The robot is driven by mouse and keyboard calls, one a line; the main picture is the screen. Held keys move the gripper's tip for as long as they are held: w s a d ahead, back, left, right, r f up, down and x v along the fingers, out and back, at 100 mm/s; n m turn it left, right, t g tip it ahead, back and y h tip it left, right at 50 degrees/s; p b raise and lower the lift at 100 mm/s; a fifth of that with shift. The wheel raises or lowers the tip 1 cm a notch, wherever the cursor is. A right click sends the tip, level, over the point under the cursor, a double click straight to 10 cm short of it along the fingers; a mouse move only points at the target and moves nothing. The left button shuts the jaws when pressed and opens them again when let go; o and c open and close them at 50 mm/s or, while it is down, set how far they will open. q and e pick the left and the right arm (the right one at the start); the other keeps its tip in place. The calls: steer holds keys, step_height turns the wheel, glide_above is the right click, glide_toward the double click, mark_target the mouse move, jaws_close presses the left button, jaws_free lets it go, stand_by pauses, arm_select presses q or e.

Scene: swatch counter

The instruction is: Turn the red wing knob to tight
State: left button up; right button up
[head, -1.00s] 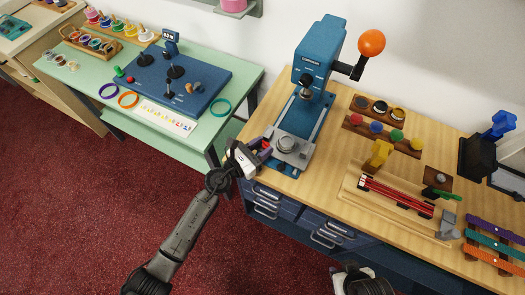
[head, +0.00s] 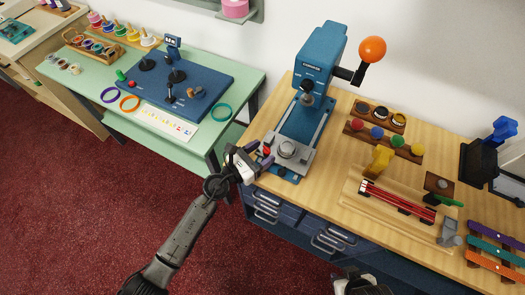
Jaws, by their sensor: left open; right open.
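A small red knob (head: 267,151) shows at the left front edge of the blue press's base (head: 297,165). It is small, and its wing shape and turn position cannot be made out. My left gripper (head: 252,158) is open just left of the knob, with its dark fingers close to it. Whether they touch it is not clear. My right gripper (head: 362,284) is at the bottom edge, cut off by the frame, well away from the press.
The press (head: 318,62) has a lever with an orange ball (head: 372,50) reaching right. Dishes, colored knobs on a wooden rack (head: 383,137) and a red-striped board (head: 398,200) fill the wooden counter's right side. A green table (head: 225,80) stands left, across a gap.

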arm_select(q)
steer(key=v, duration=1.3)
steer(key=shift+s+a, duration=0.1)
steer(key=shift+c, duration=0.3)
